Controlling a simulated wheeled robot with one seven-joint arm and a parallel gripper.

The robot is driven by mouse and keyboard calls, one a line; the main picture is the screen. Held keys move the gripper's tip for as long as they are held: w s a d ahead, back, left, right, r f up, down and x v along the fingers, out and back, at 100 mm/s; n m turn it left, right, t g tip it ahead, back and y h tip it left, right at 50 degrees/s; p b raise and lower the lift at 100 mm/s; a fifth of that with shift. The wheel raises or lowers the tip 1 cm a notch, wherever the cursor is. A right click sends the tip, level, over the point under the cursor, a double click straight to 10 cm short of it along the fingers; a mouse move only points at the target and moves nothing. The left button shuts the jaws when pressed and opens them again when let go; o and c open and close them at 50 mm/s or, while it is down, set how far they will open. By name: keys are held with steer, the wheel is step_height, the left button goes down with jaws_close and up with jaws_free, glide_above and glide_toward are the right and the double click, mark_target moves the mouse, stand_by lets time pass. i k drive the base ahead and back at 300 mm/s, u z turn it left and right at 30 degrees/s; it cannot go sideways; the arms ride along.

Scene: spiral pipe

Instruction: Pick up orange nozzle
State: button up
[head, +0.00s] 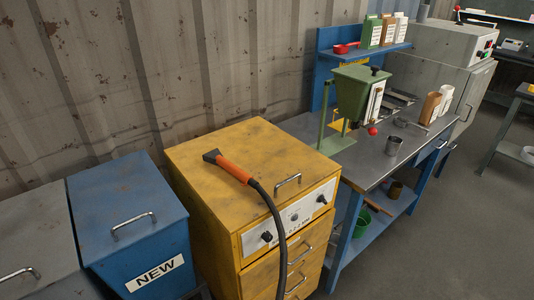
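The orange nozzle (234,168) lies on top of the yellow cabinet (196,161), slanting from upper left to lower right. Its flat dark tip points to the upper left. A black hose (276,225) runs from its lower right end, over the cabinet's front edge, and hangs down in front of the drawers. My gripper is not in view.
A metal handle (288,181) stands on the cabinet top, right of the hose. A blue bin (110,195) marked NEW stands left. A grey-topped workbench (376,172) with a green hopper (357,90) stands right. A corrugated wall (130,80) rises behind. The floor (450,240) at right is clear.

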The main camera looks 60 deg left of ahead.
mark_target(215, 157)
steer(key=i, duration=0.35)
steer(key=u, duration=3.8)
steer(key=i, duration=0.5)
